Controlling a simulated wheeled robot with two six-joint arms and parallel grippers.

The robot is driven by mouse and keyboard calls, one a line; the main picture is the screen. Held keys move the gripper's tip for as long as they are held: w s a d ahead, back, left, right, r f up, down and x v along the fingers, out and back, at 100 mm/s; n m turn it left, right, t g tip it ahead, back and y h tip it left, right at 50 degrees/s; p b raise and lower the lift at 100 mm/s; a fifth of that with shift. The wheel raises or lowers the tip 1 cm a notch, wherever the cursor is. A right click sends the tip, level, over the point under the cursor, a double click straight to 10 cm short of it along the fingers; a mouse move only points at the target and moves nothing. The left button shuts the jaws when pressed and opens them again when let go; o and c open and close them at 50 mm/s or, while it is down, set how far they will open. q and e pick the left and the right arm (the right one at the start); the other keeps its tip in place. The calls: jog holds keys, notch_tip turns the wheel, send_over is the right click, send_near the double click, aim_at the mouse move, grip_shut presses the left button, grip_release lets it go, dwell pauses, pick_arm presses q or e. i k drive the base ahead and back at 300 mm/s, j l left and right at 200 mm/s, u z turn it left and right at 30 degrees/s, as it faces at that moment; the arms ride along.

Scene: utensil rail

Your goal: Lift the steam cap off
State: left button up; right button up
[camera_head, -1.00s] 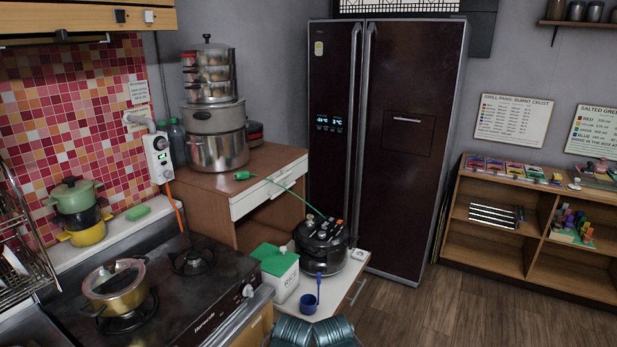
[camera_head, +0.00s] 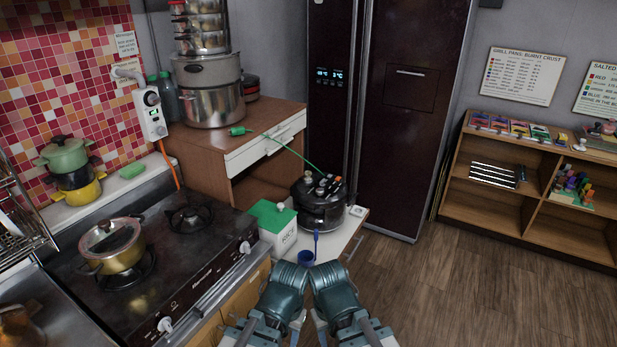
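The black rice cooker (camera_head: 322,212) stands on a low white-topped counter in the middle of the view. Several small parts and a green cord show on its lid. A small light knob-like part (camera_head: 308,176) sits at the lid's back left and may be the steam cap; it is too small to be sure. Two teal links of my arms show side by side at the bottom centre, in front of the cooker and apart from it. My gripper fingers cannot be made out in this view.
The stove (camera_head: 165,255) carries a glass-lidded pot (camera_head: 112,246). A dark fridge (camera_head: 400,120) stands behind. The wooden floor (camera_head: 450,285) at right is clear.

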aim_at(307, 174)
jog(key=i+l, duration=0.35)
jog(key=i, duration=0.25)
jog(key=i+l+u, duration=0.15)
jog(key=i+l, duration=0.15)
jog(key=i, duration=0.35)
jog(key=i+l, duration=0.4)
jog(key=i, duration=0.2)
jog(key=i+l+u, duration=0.1)
jog(key=i+l, duration=0.3)
jog(key=i, duration=0.2)
